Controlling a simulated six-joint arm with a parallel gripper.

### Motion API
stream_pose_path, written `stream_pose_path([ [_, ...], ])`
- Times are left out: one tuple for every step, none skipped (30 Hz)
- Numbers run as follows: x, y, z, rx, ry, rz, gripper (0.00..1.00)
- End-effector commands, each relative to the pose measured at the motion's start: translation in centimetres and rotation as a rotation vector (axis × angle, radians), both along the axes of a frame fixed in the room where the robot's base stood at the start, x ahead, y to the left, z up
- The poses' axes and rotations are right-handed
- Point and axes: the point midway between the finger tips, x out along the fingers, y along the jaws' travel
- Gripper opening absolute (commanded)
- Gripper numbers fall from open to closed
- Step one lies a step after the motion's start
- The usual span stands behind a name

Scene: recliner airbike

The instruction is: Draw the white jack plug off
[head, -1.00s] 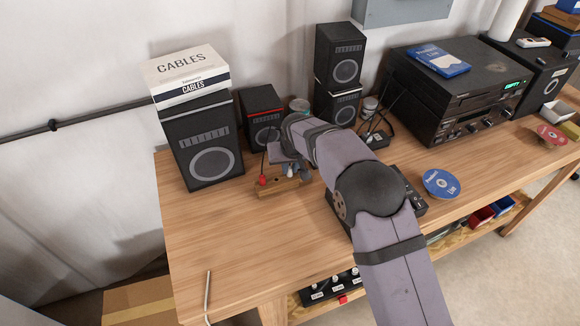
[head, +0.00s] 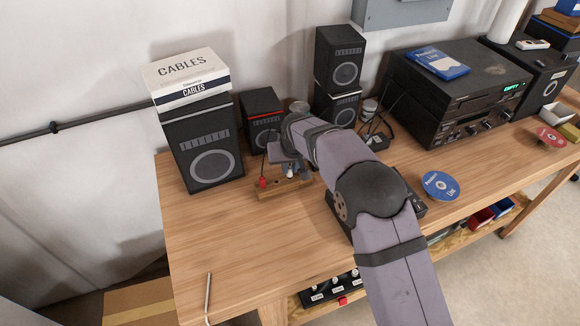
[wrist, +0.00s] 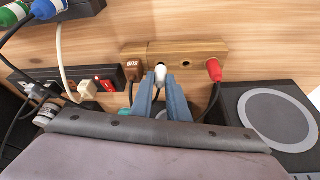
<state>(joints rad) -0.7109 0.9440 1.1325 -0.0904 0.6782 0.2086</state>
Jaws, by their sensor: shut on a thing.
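The white jack plug (wrist: 161,75) is between the blue-grey fingers of my gripper (wrist: 161,84) in the wrist view. My gripper is shut on it. The plug's upper end overlaps the wooden block (wrist: 208,46); how deep it sits in the block, if at all, I cannot tell. To its right the block has an empty hole (wrist: 186,65). In the head view my gripper (head: 290,170) is over the wooden block (head: 277,191), and the white plug is mostly hidden by it.
A red plug (wrist: 214,70) sits at the block's right end and a brown plug (wrist: 131,70) at its left. A power strip (wrist: 108,76) with cords lies to the left, a speaker (wrist: 270,115) to the right.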

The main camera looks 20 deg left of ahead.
Motion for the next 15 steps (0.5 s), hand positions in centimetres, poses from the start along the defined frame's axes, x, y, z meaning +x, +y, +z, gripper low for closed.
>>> stream_pose_path([
  [0.0,0.0,0.0,0.001,-0.001,0.000,0.00],
  [0.0,0.0,0.0,0.001,-0.001,0.000,0.00],
  [0.0,0.0,0.0,0.000,0.000,0.000,0.00],
  [0.0,0.0,0.0,0.000,0.000,0.000,0.00],
  [0.0,0.0,0.1,0.001,-0.001,0.000,0.00],
  [0.0,0.0,0.1,0.001,-0.001,0.000,0.00],
  [0.0,0.0,0.2,0.001,-0.001,0.000,0.00],
  [0.0,0.0,0.2,0.001,-0.001,0.000,0.00],
  [0.0,0.0,0.4,0.001,-0.001,0.000,0.00],
  [0.0,0.0,0.5,0.001,-0.001,0.000,0.00],
  [0.0,0.0,0.6,0.001,-0.001,0.000,0.00],
  [0.0,0.0,0.8,0.001,-0.001,0.000,0.00],
  [0.0,0.0,0.9,0.001,-0.001,0.000,0.00],
  [0.0,0.0,1.0,0.001,-0.001,0.000,0.00],
  [0.0,0.0,1.2,0.001,-0.001,0.000,0.00],
])
